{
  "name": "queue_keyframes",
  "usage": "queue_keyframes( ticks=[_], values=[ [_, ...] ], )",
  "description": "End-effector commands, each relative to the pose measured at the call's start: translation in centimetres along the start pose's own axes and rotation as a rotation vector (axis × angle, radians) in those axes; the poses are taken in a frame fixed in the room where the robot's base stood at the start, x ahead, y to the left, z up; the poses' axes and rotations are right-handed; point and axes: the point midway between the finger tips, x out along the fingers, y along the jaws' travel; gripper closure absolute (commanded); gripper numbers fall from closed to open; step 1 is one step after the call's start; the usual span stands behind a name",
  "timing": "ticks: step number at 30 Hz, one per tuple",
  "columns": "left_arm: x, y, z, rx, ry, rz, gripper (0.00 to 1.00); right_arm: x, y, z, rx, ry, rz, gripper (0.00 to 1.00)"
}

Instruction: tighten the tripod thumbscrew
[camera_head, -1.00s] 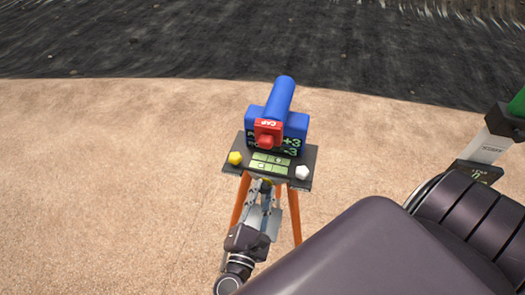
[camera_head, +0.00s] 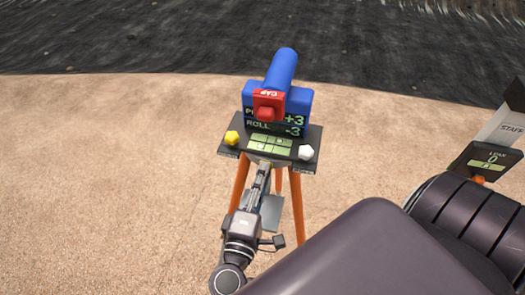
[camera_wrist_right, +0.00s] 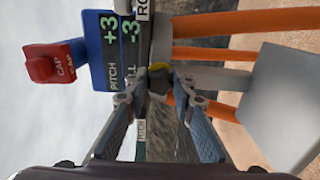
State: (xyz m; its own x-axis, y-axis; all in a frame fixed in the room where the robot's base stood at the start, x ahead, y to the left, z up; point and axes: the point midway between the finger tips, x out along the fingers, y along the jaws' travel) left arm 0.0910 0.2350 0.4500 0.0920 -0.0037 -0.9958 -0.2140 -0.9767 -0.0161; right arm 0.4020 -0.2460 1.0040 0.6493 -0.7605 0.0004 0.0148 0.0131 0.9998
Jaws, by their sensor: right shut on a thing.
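The blue level instrument (camera_head: 279,75) with a red cap (camera_head: 268,105) stands on a dark plate (camera_head: 232,150) on the orange-legged tripod (camera_head: 296,205). Its screen reads pitch +3 and roll -3. My right gripper (camera_head: 264,167) reaches up from below to the front of the tripod head, just under the plate. My left gripper is not in view.
A yellow knob (camera_head: 231,138) and a white knob (camera_head: 306,152) sit on the plate's corners, with a green vial panel (camera_head: 270,145) between. A grey plate (camera_wrist_right: 285,110) hangs among the legs. A staff with a small display (camera_head: 484,160) stands at right. Sandy ground is clear at left.

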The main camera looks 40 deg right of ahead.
Motion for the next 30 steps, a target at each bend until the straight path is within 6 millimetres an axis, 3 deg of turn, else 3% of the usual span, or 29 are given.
queue_keyframes(
  ticks=[1, 18, 30],
  values=[
    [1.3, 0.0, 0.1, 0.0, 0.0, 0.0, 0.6, -0.1, -0.8, 0.1, 0.047, -0.002, -0.004, 1.0],
    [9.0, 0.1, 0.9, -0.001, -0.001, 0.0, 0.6, -0.1, -1.1, 0.0, 0.586, -0.003, -0.004, 1.0],
    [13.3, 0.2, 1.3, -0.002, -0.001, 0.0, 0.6, -0.1, -0.9, -0.1, 0.873, -0.004, -0.005, 1.0]
  ],
)
